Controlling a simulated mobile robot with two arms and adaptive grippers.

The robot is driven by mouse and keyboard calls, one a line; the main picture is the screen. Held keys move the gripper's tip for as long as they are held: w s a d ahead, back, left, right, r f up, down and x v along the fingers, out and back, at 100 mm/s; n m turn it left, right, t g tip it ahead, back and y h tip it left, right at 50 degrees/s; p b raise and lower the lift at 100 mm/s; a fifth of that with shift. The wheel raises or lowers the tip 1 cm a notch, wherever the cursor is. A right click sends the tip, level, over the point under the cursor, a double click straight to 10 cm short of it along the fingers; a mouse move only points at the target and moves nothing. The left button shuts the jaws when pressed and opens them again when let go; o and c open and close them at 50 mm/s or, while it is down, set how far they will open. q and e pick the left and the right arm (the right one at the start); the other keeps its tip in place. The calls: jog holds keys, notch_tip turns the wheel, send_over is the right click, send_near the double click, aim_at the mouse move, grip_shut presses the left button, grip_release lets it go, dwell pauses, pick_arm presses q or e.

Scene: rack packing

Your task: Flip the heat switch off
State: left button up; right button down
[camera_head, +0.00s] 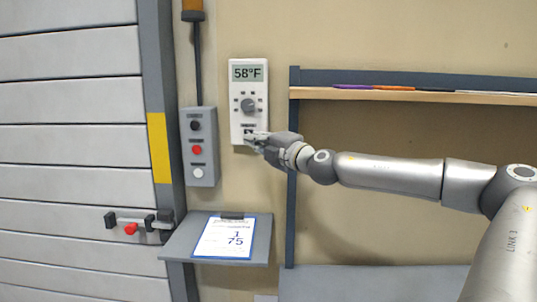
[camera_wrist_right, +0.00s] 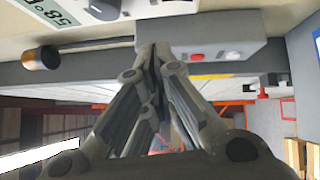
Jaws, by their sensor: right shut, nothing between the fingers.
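The white thermostat (camera_head: 236,121) is mounted on the tan wall and its display reads 58°F. It has a round grey dial with small buttons beside it. The heat switch (camera_head: 248,131) is a small dark part low on its front, partly covered by my fingers. My right gripper (camera_head: 250,139) is shut and empty, with its fingertips at the thermostat's lower edge. I cannot tell if they touch the switch, nor which way it is set. In the right wrist view the closed fingertips (camera_wrist_right: 157,50) lie below the thermostat (camera_wrist_right: 140,12). My left gripper is not in view.
A grey control box (camera_head: 200,177) with black, red and white buttons hangs left of the thermostat. Below it, a grey shelf (camera_head: 260,246) holds a clipboard (camera_head: 226,239) marked 1/75. A wooden shelf (camera_head: 420,96) is above my right arm. A slatted door (camera_head: 68,100) stands left.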

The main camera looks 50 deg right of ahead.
jog(key=shift+s+a+r+b, duration=0.1)
jog(key=shift+s+b, duration=0.4)
jog(key=shift+s, duration=0.65)
jog(key=shift+s+a+r+b, duration=0.1)
jog(key=shift+s+b, duration=0.4)
jog(key=shift+s, duration=0.65)
